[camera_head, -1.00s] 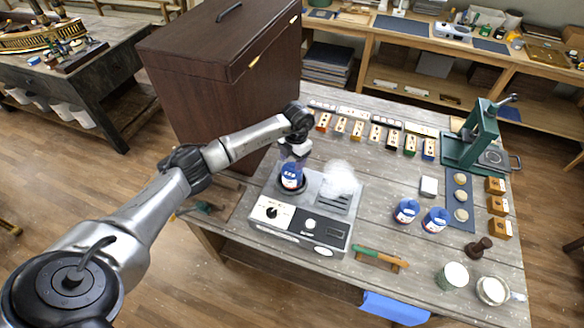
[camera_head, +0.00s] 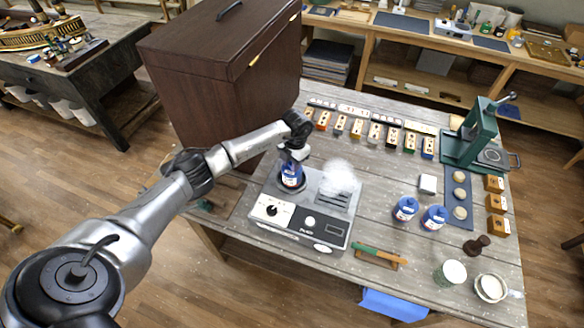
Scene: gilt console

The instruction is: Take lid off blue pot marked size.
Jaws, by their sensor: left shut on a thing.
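A blue pot (camera_head: 291,180) with a white label stands upright on the dark round plate of a white-and-grey heating unit (camera_head: 299,226). The label is too small to read. My left gripper (camera_head: 293,162) is directly above it, pointing down, with its fingers shut at the pot's top. The lid is hidden between the fingers; I cannot see any gap between lid and pot. Two more blue pots with labels stand upright to the right, one (camera_head: 405,209) beside the other (camera_head: 434,217). My right gripper is not in view.
White vapour (camera_head: 340,177) hangs over the unit's right part. A tall dark wooden cabinet (camera_head: 215,85) stands close behind my left arm. A row of small coloured blocks (camera_head: 374,132) and a green press (camera_head: 475,135) stand at the back. A green-handled tool (camera_head: 378,254) lies in front.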

